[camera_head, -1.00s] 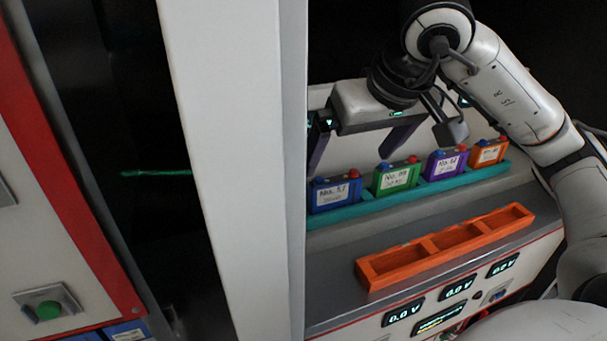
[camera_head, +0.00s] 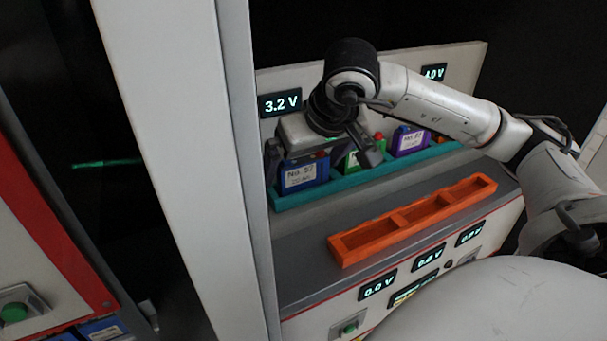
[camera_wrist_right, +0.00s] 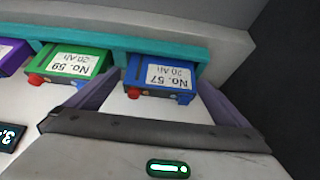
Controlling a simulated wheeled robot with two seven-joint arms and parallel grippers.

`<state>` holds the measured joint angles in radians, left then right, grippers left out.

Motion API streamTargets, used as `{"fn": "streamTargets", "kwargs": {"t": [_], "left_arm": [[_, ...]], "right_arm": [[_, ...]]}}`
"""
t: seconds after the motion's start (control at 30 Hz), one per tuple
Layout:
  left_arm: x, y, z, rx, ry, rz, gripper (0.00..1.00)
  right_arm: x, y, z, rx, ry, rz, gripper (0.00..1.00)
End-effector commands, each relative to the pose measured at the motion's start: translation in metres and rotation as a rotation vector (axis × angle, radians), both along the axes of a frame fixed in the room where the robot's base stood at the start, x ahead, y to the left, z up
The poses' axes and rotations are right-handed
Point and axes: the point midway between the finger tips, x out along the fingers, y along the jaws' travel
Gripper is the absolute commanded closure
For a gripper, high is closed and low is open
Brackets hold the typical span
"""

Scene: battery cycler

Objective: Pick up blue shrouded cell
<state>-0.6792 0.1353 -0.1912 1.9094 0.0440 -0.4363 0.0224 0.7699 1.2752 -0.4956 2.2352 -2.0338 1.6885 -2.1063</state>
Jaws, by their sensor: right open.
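The blue cell (camera_head: 303,176), labelled No. 57, stands at the left end of the teal rack (camera_head: 350,183). It also shows in the right wrist view (camera_wrist_right: 158,75), with a red and a blue terminal. My right gripper (camera_head: 308,165) is open over the blue cell. In the right wrist view its two fingers (camera_wrist_right: 158,82) are on either side of the blue cell, with space between them and it. In the head view the gripper body hides part of the cell's top. My left gripper is not in view.
A green cell (camera_wrist_right: 82,62) stands beside the blue one, close to one finger. A purple cell (camera_head: 408,141) and an orange cell (camera_head: 438,138) follow along the rack. An empty orange tray (camera_head: 338,250) lies in front. A white cabinet post (camera_head: 175,150) stands left.

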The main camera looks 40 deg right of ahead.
Motion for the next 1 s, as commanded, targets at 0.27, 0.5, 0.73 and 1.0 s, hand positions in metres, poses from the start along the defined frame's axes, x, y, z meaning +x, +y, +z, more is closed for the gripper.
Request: {"fn": "streamTargets", "kwargs": {"t": [0.27, 0.5, 0.73, 1.0], "left_arm": [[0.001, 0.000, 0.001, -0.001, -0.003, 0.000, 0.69], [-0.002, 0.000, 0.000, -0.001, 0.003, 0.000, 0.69], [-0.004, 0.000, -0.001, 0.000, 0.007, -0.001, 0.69], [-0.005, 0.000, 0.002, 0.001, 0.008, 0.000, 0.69]], "right_arm": [[0.000, 0.000, 0.000, 0.000, 0.000, 0.000, 0.27], [0.000, 0.000, 0.002, 0.000, -0.003, 0.000, 0.55], [0.000, 0.000, 0.005, 0.000, -0.004, 0.000, 0.55], [0.001, 0.000, 0.037, 0.001, -0.009, -0.001, 0.55]]}}
